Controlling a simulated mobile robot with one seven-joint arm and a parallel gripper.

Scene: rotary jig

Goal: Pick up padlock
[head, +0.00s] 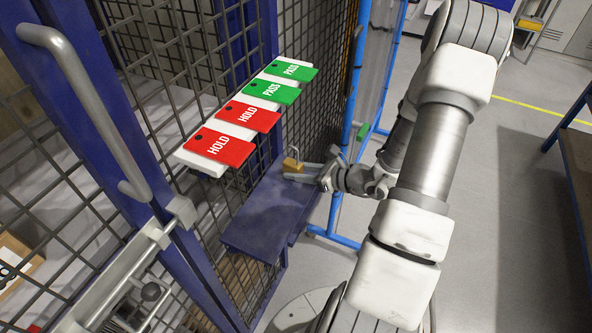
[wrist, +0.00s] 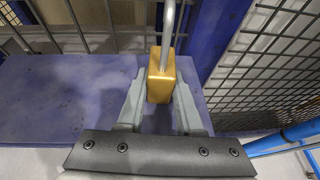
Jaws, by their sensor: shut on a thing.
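The padlock (head: 292,165) is a brass-coloured block with a grey metal shackle standing up from it. It is at the far end of the blue shelf (head: 262,222) in the head view. In the wrist view the padlock (wrist: 161,78) is upright between the two grey fingers. My gripper (head: 298,174) is shut on the padlock's body, also seen in the wrist view (wrist: 160,95). I cannot tell whether the padlock's underside touches the shelf. The shackle's top runs out of the wrist view.
Red HOLD tags (head: 219,146) and green PASS tags (head: 271,90) sit in a row on the mesh fence above the shelf. A blue gate frame with a grey handle (head: 92,110) stands at left. Blue tube posts (head: 350,75) are just beyond the shelf.

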